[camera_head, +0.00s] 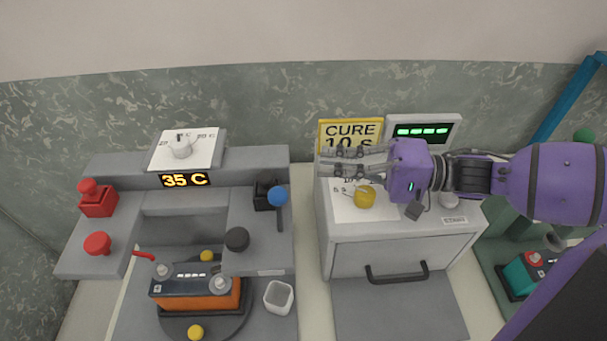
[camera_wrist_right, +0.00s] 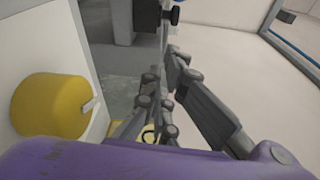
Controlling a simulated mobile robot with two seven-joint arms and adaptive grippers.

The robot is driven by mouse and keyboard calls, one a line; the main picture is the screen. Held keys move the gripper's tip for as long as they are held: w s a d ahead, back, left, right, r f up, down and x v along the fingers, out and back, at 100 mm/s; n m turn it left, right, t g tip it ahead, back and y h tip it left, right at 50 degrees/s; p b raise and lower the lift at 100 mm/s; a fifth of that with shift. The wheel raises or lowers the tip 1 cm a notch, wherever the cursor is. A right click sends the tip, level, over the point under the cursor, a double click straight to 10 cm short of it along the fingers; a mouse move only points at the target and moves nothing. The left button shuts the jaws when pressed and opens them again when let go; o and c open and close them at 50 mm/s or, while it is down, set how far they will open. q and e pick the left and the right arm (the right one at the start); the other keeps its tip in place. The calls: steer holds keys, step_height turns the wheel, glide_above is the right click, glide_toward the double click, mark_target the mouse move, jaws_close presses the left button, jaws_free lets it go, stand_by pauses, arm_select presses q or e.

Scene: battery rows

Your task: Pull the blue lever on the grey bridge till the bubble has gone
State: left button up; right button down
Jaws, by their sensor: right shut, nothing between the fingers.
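The blue lever (camera_head: 278,197) stands at the right end of the grey bridge (camera_head: 266,165), with its dark stem running down from the blue knob. The bridge carries a display reading 35 C. Below it an orange and black battery (camera_head: 197,288) sits on a dark round plate. I cannot make out any bubble. My right gripper (camera_head: 322,160) is shut and empty. It is above the grey cabinet, its fingers pointing left, to the right of the blue lever and apart from it. My left gripper is not in view.
The cabinet (camera_head: 400,254) has a yellow knob (camera_head: 365,197) under my right gripper; the knob also shows in the wrist view (camera_wrist_right: 48,106). A yellow CURE sign (camera_head: 350,130) stands behind. Red buttons (camera_head: 97,244) are at left. A white cup (camera_head: 279,297) stands beside the battery.

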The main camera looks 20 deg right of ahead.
mark_target(279, 210)
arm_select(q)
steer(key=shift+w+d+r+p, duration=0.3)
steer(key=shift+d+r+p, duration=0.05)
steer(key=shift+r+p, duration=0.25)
arm_select(e)
steer(key=s+a, duration=0.1)
steer(key=a, duration=0.5)
steer(key=shift+r, duration=0.15)
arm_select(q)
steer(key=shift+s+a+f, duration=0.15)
